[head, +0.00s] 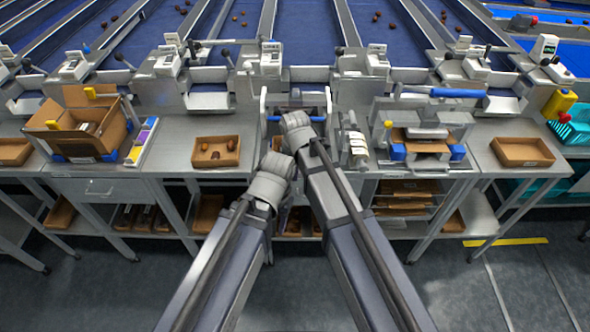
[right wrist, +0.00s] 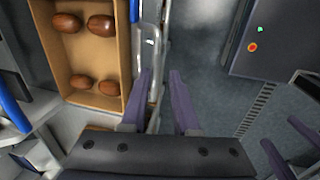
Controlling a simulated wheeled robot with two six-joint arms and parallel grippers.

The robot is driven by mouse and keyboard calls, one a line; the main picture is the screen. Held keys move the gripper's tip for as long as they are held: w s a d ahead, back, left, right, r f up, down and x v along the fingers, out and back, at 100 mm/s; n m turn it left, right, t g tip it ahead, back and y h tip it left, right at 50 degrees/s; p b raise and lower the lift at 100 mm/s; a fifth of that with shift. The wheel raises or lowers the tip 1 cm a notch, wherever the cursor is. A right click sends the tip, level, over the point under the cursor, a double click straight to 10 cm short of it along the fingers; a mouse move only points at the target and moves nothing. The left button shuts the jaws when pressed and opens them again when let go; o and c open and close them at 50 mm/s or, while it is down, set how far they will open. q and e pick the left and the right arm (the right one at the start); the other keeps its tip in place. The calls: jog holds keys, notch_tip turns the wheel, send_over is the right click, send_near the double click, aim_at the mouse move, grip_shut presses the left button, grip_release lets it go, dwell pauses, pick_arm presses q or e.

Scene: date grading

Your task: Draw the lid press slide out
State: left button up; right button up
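A pale metal frame with a blue crossbar (head: 292,118) stands at the counter's middle front; I take it for the lid press slide, though my wrists cover much of it. In the right wrist view, pale metal bars (right wrist: 155,60) run along an open carton (right wrist: 122,62) of brown dates. My right gripper (right wrist: 160,76) is open, its fingers apart, with a metal bar showing between them. I cannot tell whether they touch it. Two dark fingers, seemingly of my left gripper (right wrist: 290,137), show apart at the lower right. Both grippers are hidden in the head view.
A date carton (head: 200,160) stands left of my arms. A label roll (head: 356,145) and a station with a long blue handle (head: 458,92) stand right. A dark box with a red button (right wrist: 252,47) is at the right wrist view's upper right. Open floor lies in front.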

jog(key=shift+r, duration=0.15)
notch_tip(320, 180, up, 7)
jog(key=s+p, duration=0.1)
jog(key=p, duration=0.6)
jog(key=shift+s+r+p, duration=0.15)
jog(key=shift+s+p, duration=0.05)
jog(key=shift+p, duration=0.15)
